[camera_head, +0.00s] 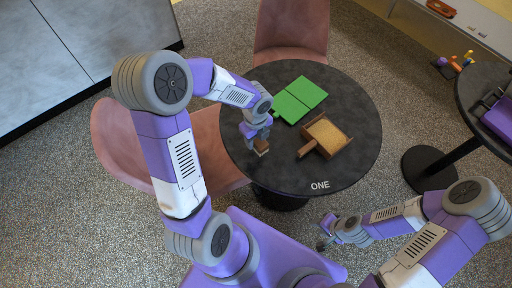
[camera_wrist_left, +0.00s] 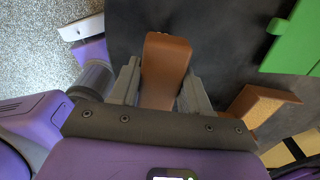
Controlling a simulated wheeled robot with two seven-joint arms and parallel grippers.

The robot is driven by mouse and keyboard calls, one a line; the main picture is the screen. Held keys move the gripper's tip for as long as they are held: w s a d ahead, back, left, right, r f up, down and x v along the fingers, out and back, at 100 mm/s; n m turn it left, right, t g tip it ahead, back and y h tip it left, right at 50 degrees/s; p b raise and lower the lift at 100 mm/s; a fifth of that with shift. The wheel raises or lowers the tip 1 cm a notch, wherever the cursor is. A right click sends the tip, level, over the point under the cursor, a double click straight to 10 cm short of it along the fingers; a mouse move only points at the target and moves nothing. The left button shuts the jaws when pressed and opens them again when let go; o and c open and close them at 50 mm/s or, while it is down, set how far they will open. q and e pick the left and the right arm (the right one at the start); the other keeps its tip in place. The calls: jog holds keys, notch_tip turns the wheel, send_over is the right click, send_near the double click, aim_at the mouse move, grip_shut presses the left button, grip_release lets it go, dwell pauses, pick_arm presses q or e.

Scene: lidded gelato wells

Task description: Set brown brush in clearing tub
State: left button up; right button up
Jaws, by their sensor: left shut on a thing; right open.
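My left gripper (camera_head: 257,134) is shut on the brown brush (camera_wrist_left: 165,62), whose brown block stands between the two fingers in the left wrist view. In the head view the brush (camera_head: 262,147) shows small, at or just above the dark round table's left part; I cannot tell whether it touches the table. A brown open box with a tan inside (camera_head: 328,135) sits to the right of the left gripper; I cannot tell whether it is the clearing tub. My right gripper (camera_head: 328,238) is open and empty, off the table's front edge.
A green folded board (camera_head: 300,99) lies at the back of the round table (camera_head: 350,98). The table's front, marked ONE, is clear. Pink chairs (camera_head: 290,30) stand behind and left. Another dark table (camera_head: 480,90) with a purple item is at right.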

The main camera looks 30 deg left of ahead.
aim_at(256, 146)
pick_arm(q)
notch_tip(256, 146, down, 5)
jog(key=shift+r+b, duration=0.1)
jog(key=shift+b, duration=0.85)
jog(key=shift+f, duration=0.3)
jog(key=o, duration=1)
jog(key=shift+r, duration=0.1)
notch_tip(256, 146, up, 12)
jog(key=p, duration=0.4)
jog(key=shift+r+p, duration=0.2)
jog(key=shift+p, duration=0.15)
jog(key=shift+f, duration=0.1)
